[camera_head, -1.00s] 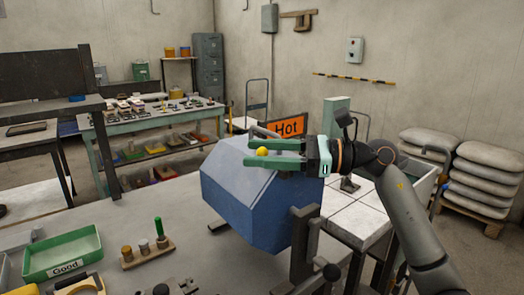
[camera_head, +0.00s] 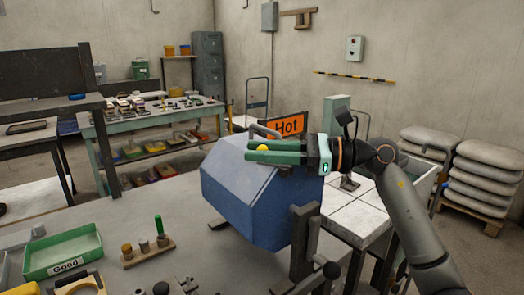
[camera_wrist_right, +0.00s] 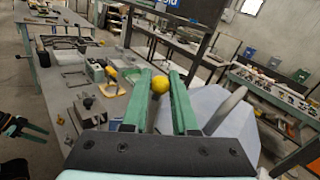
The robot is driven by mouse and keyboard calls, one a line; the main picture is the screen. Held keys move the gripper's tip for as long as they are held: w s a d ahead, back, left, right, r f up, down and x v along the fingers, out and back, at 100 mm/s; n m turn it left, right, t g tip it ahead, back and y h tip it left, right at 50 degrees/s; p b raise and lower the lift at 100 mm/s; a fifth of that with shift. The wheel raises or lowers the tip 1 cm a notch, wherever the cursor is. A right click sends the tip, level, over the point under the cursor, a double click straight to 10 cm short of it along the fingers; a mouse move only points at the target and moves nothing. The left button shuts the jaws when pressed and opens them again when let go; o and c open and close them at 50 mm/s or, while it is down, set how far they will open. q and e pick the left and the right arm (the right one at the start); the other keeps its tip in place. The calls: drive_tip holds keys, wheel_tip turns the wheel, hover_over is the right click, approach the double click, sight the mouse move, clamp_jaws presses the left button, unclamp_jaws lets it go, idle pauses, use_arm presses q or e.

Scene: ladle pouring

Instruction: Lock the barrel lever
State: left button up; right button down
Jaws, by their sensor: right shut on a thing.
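The blue faceted barrel (camera_head: 240,196) sits in a dark stand on the bench. In the right wrist view the knob (camera_wrist_right: 160,84) sits between the two fingertips. My left gripper (camera_wrist_right: 28,130) shows small at the left edge of the right wrist view, its green fingers apart and empty; it is outside the head view.
A grey curved handle (camera_wrist_right: 225,111) stands beside the fingers on the barrel. An orange "Hot" sign (camera_head: 289,126) is just behind. A green "Good" tray (camera_head: 63,254) and a wooden peg rack (camera_head: 148,252) stand on the bench at left. Free bench top lies left of the barrel.

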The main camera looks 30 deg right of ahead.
drive_tip(key=shift+d+f, duration=0.1)
drive_tip(key=shift+w+d+m+t+h+b, duration=0.1)
drive_tip(key=shift+m+t+h+b, duration=0.25)
drive_tip(key=shift+m+t+h, duration=0.25)
drive_tip(key=shift+w+d+m+t+h+b, duration=0.1)
drive_tip(key=shift+m+t+h+b, duration=0.25)
drive_tip(key=shift+m+t+h, duration=0.2)
drive_tip(key=m+t+h, duration=0.1)
drive_tip(key=h, duration=0.1)
drive_tip(key=d+m+t+h, duration=0.1)
drive_tip(key=shift+w+m+h, duration=0.2)
drive_tip(key=shift+m+h, duration=0.05)
drive_tip(key=shift+h, duration=0.1)
drive_tip(key=shift+d+m+t+h, duration=0.2)
drive_tip(key=shift+m+t+h, duration=0.25)
drive_tip(key=shift+h, duration=0.25)
drive_tip(key=shift+d+m+t+h, duration=0.15)
drive_tip(key=shift+m+t+h, duration=0.15)
drive_tip(key=shift+m+h, duration=0.35)
drive_tip(key=shift+w+d+h, duration=0.1)
drive_tip(key=shift+h, duration=0.15)
drive_tip(key=c, duration=0.7)
unclamp_jaws()
drive_tip(key=shift+b, duration=0.3)
